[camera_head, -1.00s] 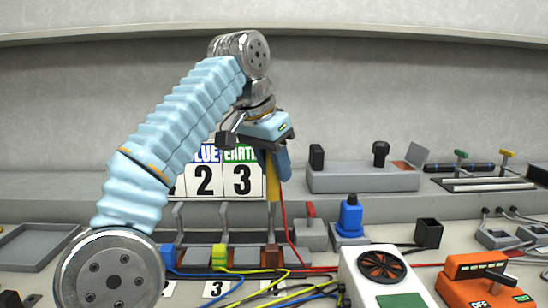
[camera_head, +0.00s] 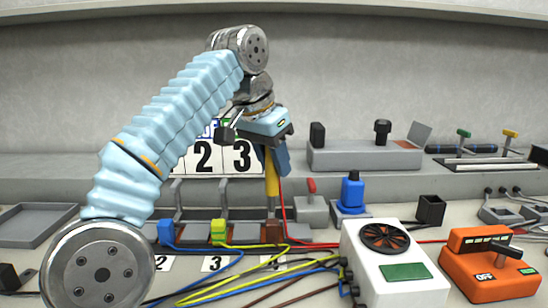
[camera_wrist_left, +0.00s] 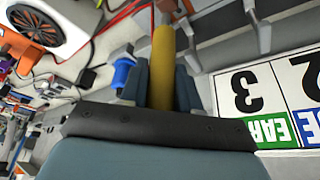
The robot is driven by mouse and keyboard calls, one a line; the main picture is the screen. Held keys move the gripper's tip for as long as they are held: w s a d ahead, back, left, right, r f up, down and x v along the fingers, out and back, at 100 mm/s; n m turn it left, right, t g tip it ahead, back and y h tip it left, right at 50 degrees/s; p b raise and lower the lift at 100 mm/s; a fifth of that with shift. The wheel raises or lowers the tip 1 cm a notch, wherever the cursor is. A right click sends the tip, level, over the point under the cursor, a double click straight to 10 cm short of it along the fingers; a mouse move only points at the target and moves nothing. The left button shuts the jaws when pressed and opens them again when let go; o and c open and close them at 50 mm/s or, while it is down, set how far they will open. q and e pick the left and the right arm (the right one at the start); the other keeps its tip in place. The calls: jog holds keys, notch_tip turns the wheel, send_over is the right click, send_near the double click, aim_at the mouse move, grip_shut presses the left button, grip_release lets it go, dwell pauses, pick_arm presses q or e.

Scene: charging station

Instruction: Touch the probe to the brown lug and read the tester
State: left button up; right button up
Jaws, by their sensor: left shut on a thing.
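My left gripper (camera_head: 277,160) is shut on the yellow probe (camera_head: 272,182), which points down with a red lead running from it. The probe also shows between the dark blue fingers in the left wrist view (camera_wrist_left: 163,65). The brown lug (camera_head: 274,232) is at the right end of a row with a blue lug (camera_head: 166,232) and a yellow-green lug (camera_head: 218,231). The probe's lower end is above the brown lug; I cannot make out contact. My right gripper is out of view.
A number board (camera_head: 206,160) stands behind the lugs, partly hidden by my arm. Several coloured cables cross the bench front. An orange switch box marked OFF (camera_head: 490,272) is at the right. A grey tray (camera_head: 35,225) is at the left.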

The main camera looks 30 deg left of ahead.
pick_arm(q)
jog(key=shift+f, duration=0.6)
jog(key=shift+f+b, duration=0.55)
jog(key=shift+b, duration=0.1)
jog(key=shift+f, duration=0.1)
dwell(0.8)
jog(key=shift+r+p, duration=0.45)
jog(key=shift+p, duration=0.15)
notch_tip(320, 180, up, 5)
jog(key=p, duration=0.4)
jog(key=shift+r+p, duration=0.15)
jog(key=shift+p, duration=0.15)
